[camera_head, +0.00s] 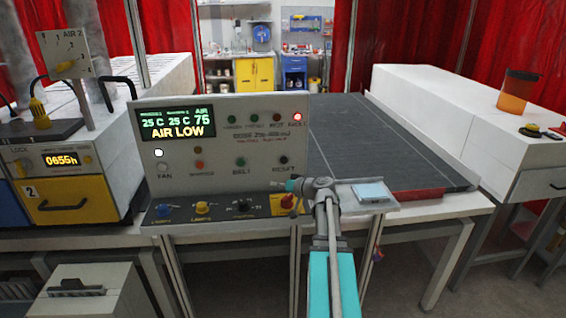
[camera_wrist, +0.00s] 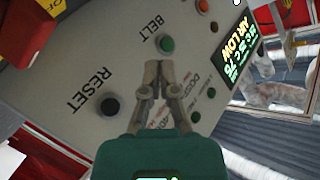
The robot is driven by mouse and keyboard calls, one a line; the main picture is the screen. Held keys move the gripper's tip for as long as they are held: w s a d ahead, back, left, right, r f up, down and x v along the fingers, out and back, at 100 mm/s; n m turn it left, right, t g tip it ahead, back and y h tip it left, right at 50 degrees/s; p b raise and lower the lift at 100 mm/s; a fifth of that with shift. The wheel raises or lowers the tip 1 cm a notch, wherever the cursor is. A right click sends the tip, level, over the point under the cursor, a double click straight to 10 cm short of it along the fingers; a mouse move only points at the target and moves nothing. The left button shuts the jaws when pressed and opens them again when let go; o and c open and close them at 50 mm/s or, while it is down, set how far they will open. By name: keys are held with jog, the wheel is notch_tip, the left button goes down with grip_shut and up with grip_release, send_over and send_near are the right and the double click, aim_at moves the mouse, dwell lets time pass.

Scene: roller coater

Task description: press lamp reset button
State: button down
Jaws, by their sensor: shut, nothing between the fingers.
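The control panel (camera_head: 215,180) stands in the middle of the head view. Its black RESET button (camera_head: 284,160) is on the right side, above its label; it also shows in the wrist view (camera_wrist: 109,106), left of my fingers. My gripper (camera_wrist: 159,68) is shut and empty, in front of the panel face. Its fingertips appear between the RESET button and the green BELT button (camera_wrist: 166,44); I cannot tell their distance from the panel. In the head view my gripper (camera_head: 284,185) is small, below the RESET label. A red lamp (camera_head: 297,117) glows at the panel's upper right.
The display (camera_head: 177,123) reads AIR LOW. A sloped lower panel has several knobs and a red button (camera_head: 287,202) on yellow, close to my gripper. A light blue pad (camera_head: 370,193) lies to the right. The dark belt (camera_head: 375,140) behind is clear.

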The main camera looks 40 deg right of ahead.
aim_at(281, 161)
jog(key=shift+m+t+h, duration=0.4)
jog(key=shift+t+h, duration=0.1)
jog(key=shift+t, duration=0.3)
jog(key=d, duration=0.1)
jog(key=d+r, duration=0.1)
jog(key=d, duration=0.1)
jog(key=s+d, duration=0.1)
jog(key=d, duration=0.1)
jog(key=shift+s+r, duration=0.1)
jog(key=shift+r, duration=0.3)
jog(key=shift+w+d, duration=0.75)
jog(key=shift+w, duration=0.5)
jog(key=shift+w+d, duration=0.7)
jog(key=shift+w, duration=0.55)
jog(key=shift+w+d, duration=0.75)
jog(key=shift+w, duration=0.5)
jog(key=shift+w+d, duration=0.45)
jog(key=shift+w, duration=0.2)
jog(key=shift+s+a, duration=0.1)
jog(key=shift+s, duration=0.1)
jog(key=shift+s+a, duration=0.35)
jog(key=shift+s, duration=0.2)
jog(key=shift+s, duration=0.1)
jog(key=shift+s+a, duration=0.45)
jog(key=shift+s, duration=0.25)
jog(key=shift+s+a, duration=0.4)
jog(key=shift+s, duration=0.25)
jog(key=shift+s+a, duration=0.45)
jog(key=shift+s, duration=0.25)
